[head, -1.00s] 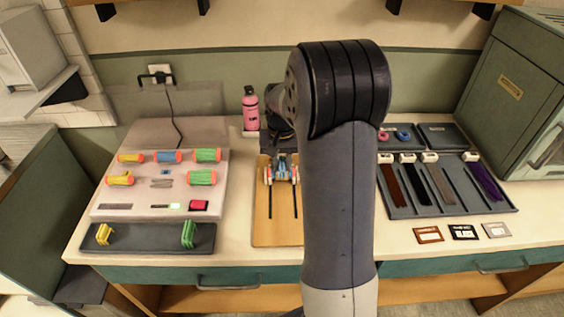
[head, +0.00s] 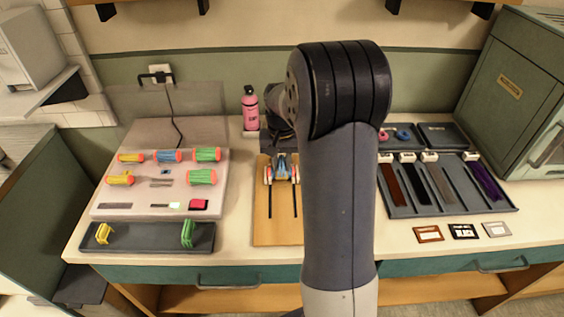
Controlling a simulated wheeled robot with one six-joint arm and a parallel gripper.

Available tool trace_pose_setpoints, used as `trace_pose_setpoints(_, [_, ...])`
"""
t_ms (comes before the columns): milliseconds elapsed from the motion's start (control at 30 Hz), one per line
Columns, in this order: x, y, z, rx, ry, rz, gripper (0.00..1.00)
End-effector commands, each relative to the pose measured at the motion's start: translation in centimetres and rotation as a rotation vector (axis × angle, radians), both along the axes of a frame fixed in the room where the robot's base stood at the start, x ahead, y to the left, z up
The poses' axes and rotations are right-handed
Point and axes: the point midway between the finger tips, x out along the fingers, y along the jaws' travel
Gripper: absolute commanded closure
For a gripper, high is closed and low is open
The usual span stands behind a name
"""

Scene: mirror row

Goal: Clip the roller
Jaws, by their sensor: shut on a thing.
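A wooden board (head: 262,226) with two dark lines lies in the middle of the counter. At the lines' upper ends, a small roller-like piece with red and white ends (head: 268,177) lies across the board. A small blue piece (head: 282,162), which looks like a clip, is on or just above its middle; I cannot tell whether they touch. My gripper (head: 281,153) is over this spot, shut on the blue piece, and mostly hidden by my arm. A yellow clip (head: 104,234) and a green clip (head: 188,233) stand in a dark tray (head: 146,238) at the left.
Several coloured rollers, one of them blue (head: 168,156), lie on a pale base (head: 130,197). A pink bottle (head: 250,110) stands behind the board. A dark tray of coloured strands (head: 398,209) is at the right, with small cards (head: 429,234) before it. My arm covers the centre.

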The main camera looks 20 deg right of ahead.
Motion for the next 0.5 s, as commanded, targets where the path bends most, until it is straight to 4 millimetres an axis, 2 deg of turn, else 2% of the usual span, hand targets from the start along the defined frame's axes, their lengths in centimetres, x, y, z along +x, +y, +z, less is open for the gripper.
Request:
trace_pose_setpoints(33, [-0.78, 0.20, -1.78, 0.009, 0.034, 0.000, 1.00])
trace_pose_setpoints(500, [-0.84, 0.23, -2.51, 0.009, 0.033, 0.000, 1.00])
